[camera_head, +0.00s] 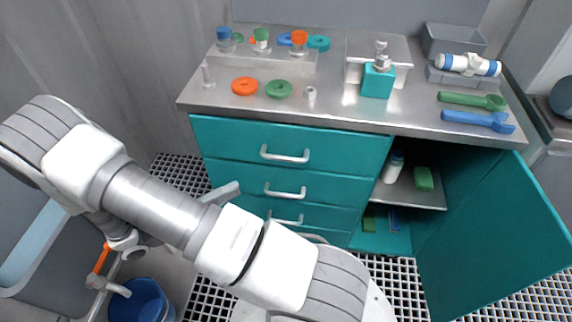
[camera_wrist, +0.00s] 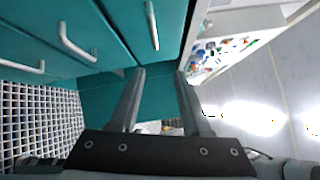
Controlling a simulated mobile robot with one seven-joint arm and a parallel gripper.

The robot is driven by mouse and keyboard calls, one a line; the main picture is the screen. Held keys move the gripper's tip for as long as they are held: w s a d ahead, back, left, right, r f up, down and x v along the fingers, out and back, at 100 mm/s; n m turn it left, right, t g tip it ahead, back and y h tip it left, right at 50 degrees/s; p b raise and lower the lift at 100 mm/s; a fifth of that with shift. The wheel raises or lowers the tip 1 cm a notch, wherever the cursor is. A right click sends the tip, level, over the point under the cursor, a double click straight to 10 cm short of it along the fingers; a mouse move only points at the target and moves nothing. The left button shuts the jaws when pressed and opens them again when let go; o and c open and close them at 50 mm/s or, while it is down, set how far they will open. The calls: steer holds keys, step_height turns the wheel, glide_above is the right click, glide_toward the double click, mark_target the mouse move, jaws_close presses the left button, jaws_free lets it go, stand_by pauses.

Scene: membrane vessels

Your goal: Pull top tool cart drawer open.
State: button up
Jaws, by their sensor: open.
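The teal tool cart (camera_head: 310,107) stands ahead with a column of drawers on its left side. The top drawer (camera_head: 235,140) looks shut and flush, with a grey bar handle (camera_head: 285,155) across its front. In the wrist view the cart appears turned sideways, and the top drawer handle (camera_wrist: 153,25) is nearest the worktop, beyond the fingertips. My gripper (camera_wrist: 158,80) is open, its two fingers apart with nothing between them, and it is not touching the handle. In the head view my arm hides most of the gripper; only a grey finger-like part shows beside the lower drawers.
Lower drawer handles (camera_head: 285,191) sit below. A teal door (camera_head: 500,245) hangs open at right, beside shelves with a bottle (camera_head: 393,167). The worktop (camera_head: 330,112) holds rings, vessels and wrenches (camera_head: 478,120). A blue bucket (camera_head: 140,300) stands on the floor at left.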

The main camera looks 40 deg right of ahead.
step_height(320, 180, down, 2)
steer(key=n+t+h, duration=0.1)
steer(key=n, duration=0.1)
steer(key=b, duration=0.4)
glide_toward(287, 157)
steer(key=d, duration=0.6)
steer(key=s+d, duration=0.1)
steer(key=d, duration=0.3)
steer(key=shift+s+r, duration=0.1)
steer(key=shift+r, duration=0.2)
jaws_close()
stand_by(0.5)
